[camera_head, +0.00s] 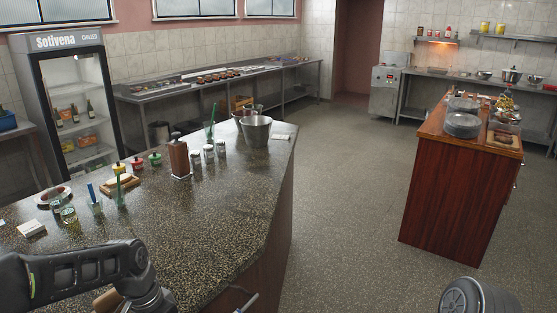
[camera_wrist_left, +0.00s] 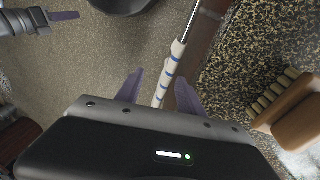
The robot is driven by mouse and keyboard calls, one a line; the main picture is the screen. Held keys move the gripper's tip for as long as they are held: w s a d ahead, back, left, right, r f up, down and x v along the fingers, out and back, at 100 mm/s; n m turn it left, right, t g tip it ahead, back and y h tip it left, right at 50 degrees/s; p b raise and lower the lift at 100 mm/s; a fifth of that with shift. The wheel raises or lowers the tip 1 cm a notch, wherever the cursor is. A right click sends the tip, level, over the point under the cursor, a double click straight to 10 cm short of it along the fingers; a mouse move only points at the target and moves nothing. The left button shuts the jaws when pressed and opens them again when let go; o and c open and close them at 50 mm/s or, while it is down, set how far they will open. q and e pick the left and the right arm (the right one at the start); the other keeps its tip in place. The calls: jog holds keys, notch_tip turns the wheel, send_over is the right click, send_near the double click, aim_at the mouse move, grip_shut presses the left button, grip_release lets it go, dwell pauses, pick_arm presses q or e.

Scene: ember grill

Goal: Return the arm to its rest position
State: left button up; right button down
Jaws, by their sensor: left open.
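In the left wrist view my left gripper (camera_wrist_left: 160,77) is open, its two purple fingers spread apart beside the dark counter's edge. A rod with a white, blue-banded grip and a metal shaft (camera_wrist_left: 168,72) shows between and beyond the fingers; I cannot tell its distance from them. In the head view my left arm (camera_head: 75,275) reaches in along the near counter at the bottom left, and its fingers cannot be made out. Part of my right arm (camera_head: 478,297) shows at the bottom right. In the left wrist view, my right gripper (camera_wrist_left: 64,15) shows one purple finger at the upper left.
The speckled counter (camera_head: 215,220) holds a pepper mill (camera_head: 179,157), a metal bucket (camera_head: 256,130), jars and glasses. A wooden-backed brush (camera_wrist_left: 285,108) lies close to my left gripper. A wooden island (camera_head: 450,195) stands right; open floor (camera_head: 345,205) lies between.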

pick_arm(q)
jog(key=s+d+f+n+h, duration=0.1)
jog(key=s+d+f, duration=0.2)
jog(key=d+f, duration=0.35)
jog(key=s+d+f+n+h, duration=0.15)
jog(key=d+f, duration=0.25)
jog(key=f, duration=0.6)
jog(key=s+d+f+n, duration=0.2)
jog(key=s+d+f, duration=0.1)
jog(key=s+f, duration=0.2)
jog(key=s+d+f+n, duration=0.3)
jog(key=s+f, duration=0.3)
jog(key=s, duration=0.4)
jog(key=shift+f, duration=0.3)
